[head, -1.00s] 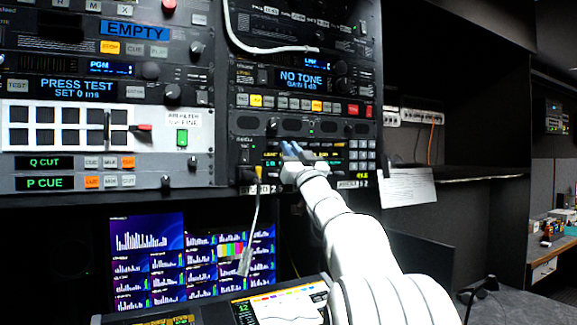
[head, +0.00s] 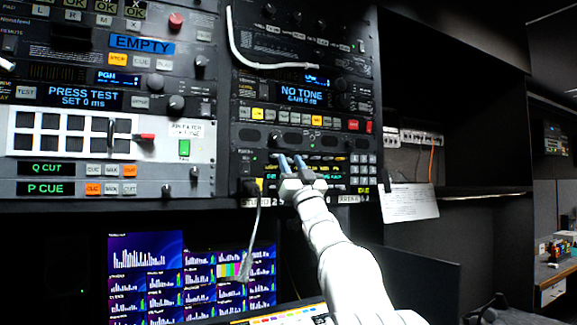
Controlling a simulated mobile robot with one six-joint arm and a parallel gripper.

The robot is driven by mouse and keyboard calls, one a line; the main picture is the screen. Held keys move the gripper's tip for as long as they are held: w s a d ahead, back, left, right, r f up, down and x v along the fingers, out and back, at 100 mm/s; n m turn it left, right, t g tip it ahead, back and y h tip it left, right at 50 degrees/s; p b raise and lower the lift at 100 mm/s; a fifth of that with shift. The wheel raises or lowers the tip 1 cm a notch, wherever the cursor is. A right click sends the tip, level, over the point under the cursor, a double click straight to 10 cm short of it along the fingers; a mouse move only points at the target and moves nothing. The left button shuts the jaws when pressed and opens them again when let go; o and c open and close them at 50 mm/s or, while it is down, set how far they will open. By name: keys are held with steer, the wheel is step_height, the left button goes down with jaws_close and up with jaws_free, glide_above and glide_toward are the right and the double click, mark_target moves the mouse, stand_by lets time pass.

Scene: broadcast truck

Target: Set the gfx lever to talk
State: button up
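My gripper (head: 292,162) is in front of the lowest unit (head: 347,172) of the right-hand rack. Its two bluish fingertips point up at the panel with a narrow dark gap between them, and I see nothing held. The unit has a row of small yellowish marks, lit green and yellow text, and a keypad (head: 361,171). My gripper hides part of its left half. No gfx lever or talk label can be made out at this size. I cannot tell whether the fingertips touch the panel.
A white panel (head: 60,168) with a red-tipped handle (head: 146,137) is at the left. A cable (head: 252,225) hangs just left of my gripper. Monitors (head: 145,262) glow below the rack. A paper sheet (head: 409,203) hangs at the right, beside a dark open shelf space.

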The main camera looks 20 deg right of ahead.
steer(key=shift+f, duration=0.1)
steer(key=shift+s+f, duration=0.15)
steer(key=shift+f, duration=0.05)
steer(key=b+v, duration=0.3)
steer(key=v, duration=0.4)
steer(key=shift+s+f, duration=0.1)
stand_by(0.3)
